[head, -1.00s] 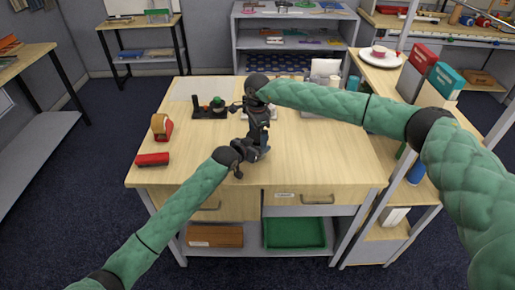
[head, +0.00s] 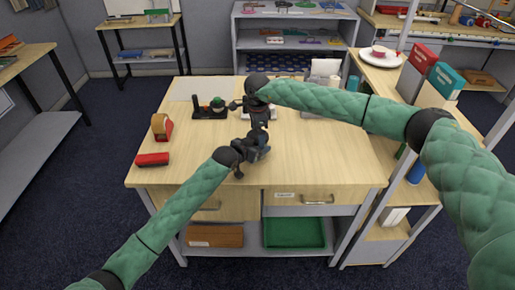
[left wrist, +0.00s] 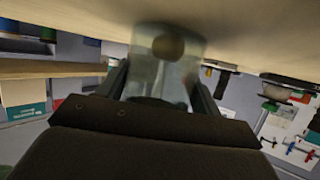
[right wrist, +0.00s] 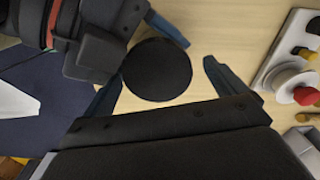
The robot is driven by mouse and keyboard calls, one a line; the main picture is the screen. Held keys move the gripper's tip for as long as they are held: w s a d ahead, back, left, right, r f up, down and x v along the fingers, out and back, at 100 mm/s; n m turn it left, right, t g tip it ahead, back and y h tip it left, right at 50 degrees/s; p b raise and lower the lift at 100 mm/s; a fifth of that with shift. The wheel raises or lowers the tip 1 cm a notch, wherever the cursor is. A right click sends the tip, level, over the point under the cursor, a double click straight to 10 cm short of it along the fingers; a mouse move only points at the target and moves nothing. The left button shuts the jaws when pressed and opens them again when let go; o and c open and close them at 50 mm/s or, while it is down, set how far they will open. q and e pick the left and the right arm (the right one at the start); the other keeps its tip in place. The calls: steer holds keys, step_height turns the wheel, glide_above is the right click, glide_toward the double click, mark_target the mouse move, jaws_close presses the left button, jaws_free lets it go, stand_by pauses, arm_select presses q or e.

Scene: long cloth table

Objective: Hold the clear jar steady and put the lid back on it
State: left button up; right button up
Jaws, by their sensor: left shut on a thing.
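The clear jar (left wrist: 148,78) stands between the fingers of my left gripper (left wrist: 160,72), which is shut on it. A brownish round shape shows through the jar. In the right wrist view a round black lid (right wrist: 157,69) lies beside a blue finger of my left gripper, with the jar hidden beneath it; I cannot tell if it is fully seated. My right gripper (right wrist: 162,76) is open above, one finger near the lid's left edge and the other apart to its right. In the head view both grippers meet over the table's middle and cover the jar.
The wooden table (head: 320,160) is clear around the hands. A black stand with red and green pieces (head: 210,108) is behind left. A tape dispenser (head: 162,127) and a red stapler (head: 152,160) lie at the left edge. Binders (head: 418,70) stand on the right-hand shelf.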

step_height(320, 180, up, 12)
stand_by(0.7)
arm_select(q)
steer(key=o, duration=2)
steer(key=shift+c, duration=0.2)
steer(key=shift+a, duration=0.1)
arm_select(e)
steer(key=shift+f, duration=0.1)
arm_select(q)
steer(key=shift+s+a, duration=0.2)
steer(key=shift+s, duration=0.05)
steer(key=b+v, duration=0.2)
steer(key=v, duration=0.4)
steer(key=shift+b, duration=0.3)
steer(key=shift+s+a+r, duration=0.25)
steer(key=shift+s+r, duration=0.1)
steer(key=shift+s, duration=0.05)
arm_select(e)
steer(key=shift+f, duration=1.25)
